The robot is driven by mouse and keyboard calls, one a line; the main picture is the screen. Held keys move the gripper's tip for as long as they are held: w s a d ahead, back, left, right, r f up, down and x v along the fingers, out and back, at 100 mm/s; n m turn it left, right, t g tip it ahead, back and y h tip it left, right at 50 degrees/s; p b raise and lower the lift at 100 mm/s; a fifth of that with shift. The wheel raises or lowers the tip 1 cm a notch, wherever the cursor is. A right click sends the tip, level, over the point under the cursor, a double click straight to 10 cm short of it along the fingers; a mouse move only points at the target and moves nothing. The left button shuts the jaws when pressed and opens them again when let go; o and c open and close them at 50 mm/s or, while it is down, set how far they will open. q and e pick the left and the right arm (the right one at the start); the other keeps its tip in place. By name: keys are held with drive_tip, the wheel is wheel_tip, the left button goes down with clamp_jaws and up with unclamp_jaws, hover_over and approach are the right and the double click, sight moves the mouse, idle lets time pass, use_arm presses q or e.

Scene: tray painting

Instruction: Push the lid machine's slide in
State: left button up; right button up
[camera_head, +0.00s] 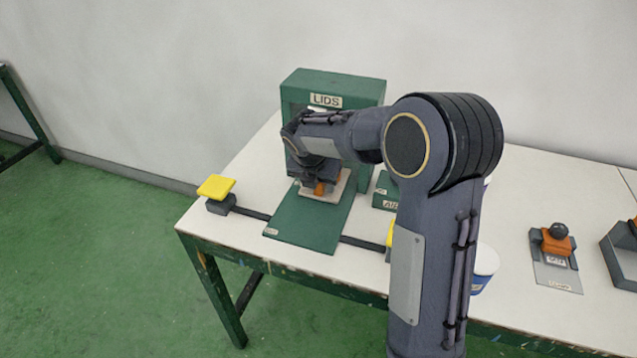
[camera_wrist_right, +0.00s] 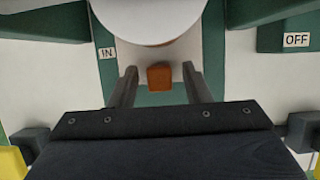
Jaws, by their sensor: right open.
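The lid machine (camera_head: 335,88) is a green housing marked LIDS at the back of the white table. Its slide (camera_head: 340,188) is a pale plate with an orange handle (camera_head: 320,188), on the green base in front of the housing opening. In the right wrist view the orange handle (camera_wrist_right: 160,77) stands between the fingers of my right gripper (camera_wrist_right: 159,72), with gaps on both sides. A white round disc (camera_wrist_right: 150,18) lies just beyond the handle, beside an IN label. My right gripper (camera_head: 315,182) is open, and my arm hides part of the opening. My left gripper is not in view.
Yellow pads (camera_head: 216,186) stand on dark blocks on both sides of the green base (camera_head: 310,225). A green box (camera_head: 384,199) is right of the machine, partly behind my arm. A white and blue cup (camera_head: 486,262) and an orange-handled fixture (camera_head: 558,243) are further right.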

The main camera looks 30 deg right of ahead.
clamp_jaws()
drive_tip(key=d+p, duration=0.1)
drive_tip(key=w+d+p, duration=0.1)
drive_tip(key=w+d, duration=0.1)
drive_tip(key=shift+w+r+p, duration=0.25)
drive_tip(key=shift+p, duration=0.15)
drive_tip(key=shift+w+d+f, duration=0.1)
drive_tip(key=shift+w+d, duration=0.1)
drive_tip(key=shift+c, duration=0.4)
unclamp_jaws()
drive_tip(key=shift+w+f, duration=0.1)
drive_tip(key=shift+o, duration=0.4)
